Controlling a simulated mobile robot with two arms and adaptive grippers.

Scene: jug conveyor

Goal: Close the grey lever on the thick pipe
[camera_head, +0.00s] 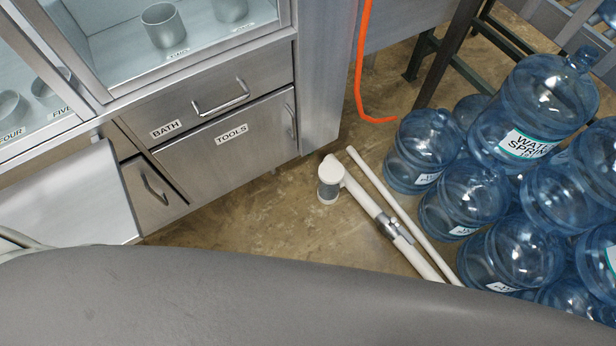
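A thick white pipe (362,200) runs along the floor from a white capped fitting (331,170) with a grey band, down and right until my own grey body hides its lower end. A grey metal clamp-like piece (391,227) sits around the pipe near its middle and looks like the lever. It is too small to tell whether the lever is open or closed. A thinner white pipe (385,195) runs beside the thick one on its right. Neither of my grippers shows in the head view.
Several blue water jugs (425,145) are stacked at the right, close to the pipes. A metal cabinet (225,135) with BATH and TOOLS labels stands at the left. An orange hose (361,65) hangs behind. Bare floor (260,220) lies left of the pipe.

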